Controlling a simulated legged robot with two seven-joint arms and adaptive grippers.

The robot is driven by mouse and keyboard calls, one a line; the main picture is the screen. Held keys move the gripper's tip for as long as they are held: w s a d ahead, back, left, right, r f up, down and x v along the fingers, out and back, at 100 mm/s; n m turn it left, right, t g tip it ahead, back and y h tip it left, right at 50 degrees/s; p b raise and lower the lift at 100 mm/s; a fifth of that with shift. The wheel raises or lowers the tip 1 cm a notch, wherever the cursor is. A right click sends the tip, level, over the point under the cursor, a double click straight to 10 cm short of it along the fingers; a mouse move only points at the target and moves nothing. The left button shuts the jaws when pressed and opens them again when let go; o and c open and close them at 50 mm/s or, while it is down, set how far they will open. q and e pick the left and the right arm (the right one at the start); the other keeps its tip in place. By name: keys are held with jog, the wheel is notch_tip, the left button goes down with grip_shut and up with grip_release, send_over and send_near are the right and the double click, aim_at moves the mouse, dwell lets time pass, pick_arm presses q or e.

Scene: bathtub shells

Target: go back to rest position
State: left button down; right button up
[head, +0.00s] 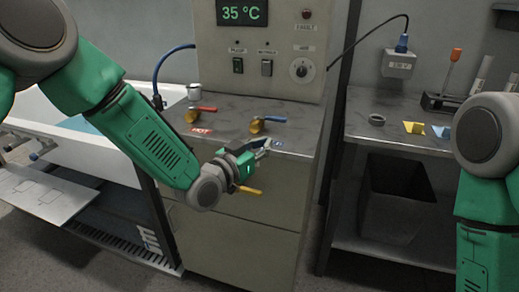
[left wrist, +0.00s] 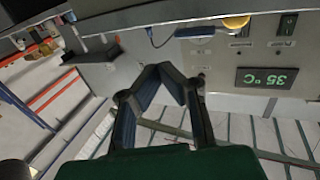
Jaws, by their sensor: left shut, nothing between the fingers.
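My left gripper (head: 262,146) is in front of the control cabinet (head: 245,215), near the front edge of its top. It is shut with nothing between the fingers. In the left wrist view the left gripper (left wrist: 160,70) has its fingertips together, with the cabinet's panel behind. My right arm (head: 487,210) hangs at the right edge of the head view; its gripper is out of frame.
Red-handled (head: 200,110) and blue-handled (head: 266,121) valves stand on the cabinet top. A bathtub (head: 85,150) is at left. A steel bench (head: 405,140) with a bin (head: 398,195) below is at right. Floor shows between cabinet and bench.

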pick_arm(q)
jog(key=s+a+f+n+g+y, duration=0.1)
jog(key=s+a+f+g+y, duration=0.1)
jog(key=s+a+f, duration=0.4)
jog(key=s+a+f+n+g+y, duration=0.1)
jog(key=s+a+f+g+y, duration=0.15)
jog(key=s+f, duration=0.6)
jog(key=s+a+f+n+g+y, duration=0.1)
jog(key=s+a+f+g, duration=0.3)
jog(key=f, duration=0.5)
jog(key=s+a+f+n+g+y, duration=0.1)
jog(key=s+a, duration=0.4)
jog(key=s, duration=0.7)
jog(key=s+a+f+n+g+y, duration=0.2)
jog(key=s+a+f+g, duration=0.3)
jog(key=s, duration=0.7)
jog(key=shift+a+f+y, duration=0.5)
jog(key=shift+a+y, duration=0.25)
jog(key=shift+a, duration=0.05)
